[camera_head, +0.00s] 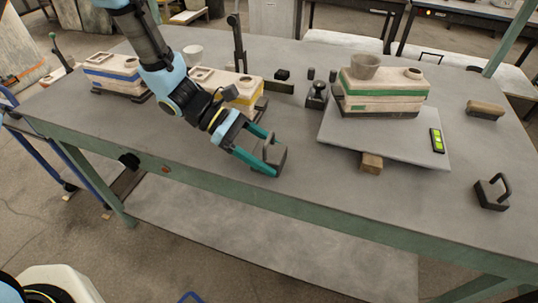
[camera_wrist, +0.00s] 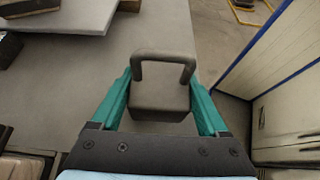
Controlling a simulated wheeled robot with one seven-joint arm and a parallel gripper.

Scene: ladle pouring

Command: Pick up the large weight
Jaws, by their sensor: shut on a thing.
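A grey block-shaped weight (camera_head: 274,155) with a looped handle is between the teal fingers of my gripper (camera_head: 268,152), over the front part of the grey table. In the wrist view, the weight (camera_wrist: 160,97) sits between both fingers, with its handle arching away from the palm. My gripper is shut on its sides. I cannot tell whether its base touches the table. A smaller dark weight (camera_head: 317,95) with a knob stands behind it, left of the tilted board.
A grey board (camera_head: 330,128) propped on a wooden block (camera_head: 371,162) carries a stacked mould (camera_head: 385,88) and a green level (camera_head: 437,140). A dark handled block (camera_head: 491,194) lies at right. More moulds (camera_head: 115,72) stand at left. The table's front edge is close to my gripper.

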